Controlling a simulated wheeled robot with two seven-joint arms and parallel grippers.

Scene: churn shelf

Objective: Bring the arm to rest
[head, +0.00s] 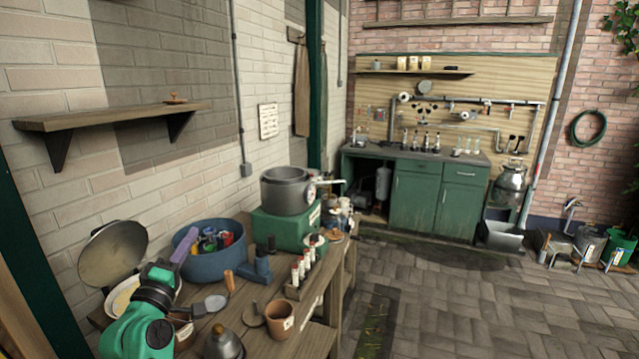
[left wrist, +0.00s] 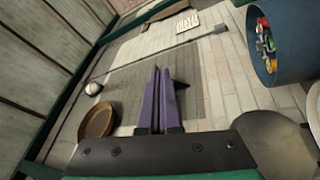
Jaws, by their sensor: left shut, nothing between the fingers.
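My left arm (head: 140,325), green and black, comes in from the lower left of the head view, over the near end of the workbench. My left gripper (head: 184,245) has purple fingers, which lie in front of the blue tub (head: 225,268) from this view. In the left wrist view the two purple fingers (left wrist: 161,80) are together, shut, with nothing held. They point toward the pale brick wall (left wrist: 215,75). My right gripper is not in view.
The wall shelf (head: 110,118) holds a small brown item (head: 175,98). A round metal lid (head: 113,252) stands left of the tub. The bench also holds a terracotta pot (head: 279,320) and a large grey pot (head: 286,190). The paved floor right of the bench is open.

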